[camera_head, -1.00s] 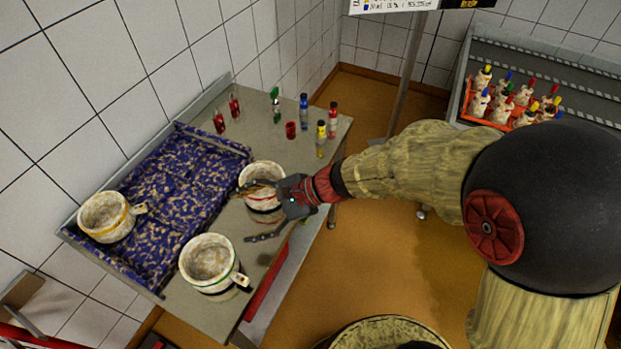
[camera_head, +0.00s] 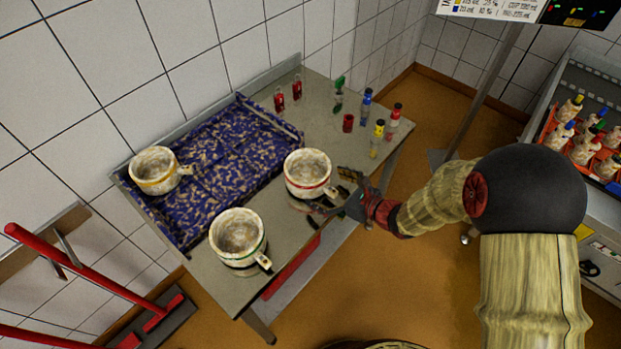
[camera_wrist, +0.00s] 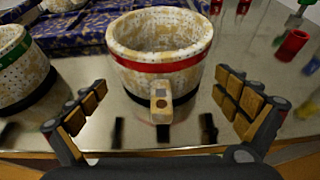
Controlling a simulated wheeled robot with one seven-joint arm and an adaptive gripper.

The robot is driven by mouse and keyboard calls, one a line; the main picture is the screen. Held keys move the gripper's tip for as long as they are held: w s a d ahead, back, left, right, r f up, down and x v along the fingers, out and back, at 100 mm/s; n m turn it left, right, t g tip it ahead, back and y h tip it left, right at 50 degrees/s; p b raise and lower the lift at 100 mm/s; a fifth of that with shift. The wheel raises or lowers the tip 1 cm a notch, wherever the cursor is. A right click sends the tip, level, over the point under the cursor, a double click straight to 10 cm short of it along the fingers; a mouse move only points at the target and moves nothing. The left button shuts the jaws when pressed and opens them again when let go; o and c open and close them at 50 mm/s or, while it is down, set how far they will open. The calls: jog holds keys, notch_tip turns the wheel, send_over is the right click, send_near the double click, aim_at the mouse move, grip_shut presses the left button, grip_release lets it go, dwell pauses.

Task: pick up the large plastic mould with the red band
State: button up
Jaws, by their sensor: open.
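The large mould with the red band (camera_head: 307,173) stands upright on the metal table. It is whitish with brown stains. In the wrist view the red-banded mould (camera_wrist: 158,62) is straight ahead, its stubby handle pointing toward me. My gripper (camera_head: 335,193) is at its right front side in the head view. In the wrist view my gripper (camera_wrist: 160,103) is open, with a finger on either side of the handle and nothing between the pads but the view of the mould. I cannot tell whether any finger touches it.
A green-banded mould (camera_head: 238,240) stands front left of it, also in the wrist view (camera_wrist: 22,70). A yellow-banded mould (camera_head: 154,172) sits on the blue mottled tray (camera_head: 215,150). Several small bottles and a red cup (camera_head: 348,123) stand at the table's far right.

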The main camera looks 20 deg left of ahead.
aim_at(323, 179)
jog(key=x, duration=0.3)
jog(key=shift+w+a+f+b, duration=0.15)
jog(key=shift+b, duration=0.2)
jog(key=c, duration=0.3)
jog(key=c, duration=1.2)
jog(key=shift+r, duration=0.3)
jog(key=shift+c, duration=0.9)
jog(key=shift+r, duration=0.35)
jog(key=shift+c, duration=0.2)
notch_tip(323, 179, up, 2)
jog(key=shift+r+p, duration=0.15)
jog(key=shift+p, duration=0.4)
jog(key=s+d+r+p, duration=0.2)
jog(key=s+d+r, duration=0.1)
jog(key=s, duration=0.3)
jog(key=s+d+r+p, duration=0.2)
jog(key=s+r, duration=0.4)
jog(key=shift+s+d+r, duration=0.3)
jog(key=shift+s+d, duration=0.05)
jog(key=shift+s, duration=0.05)
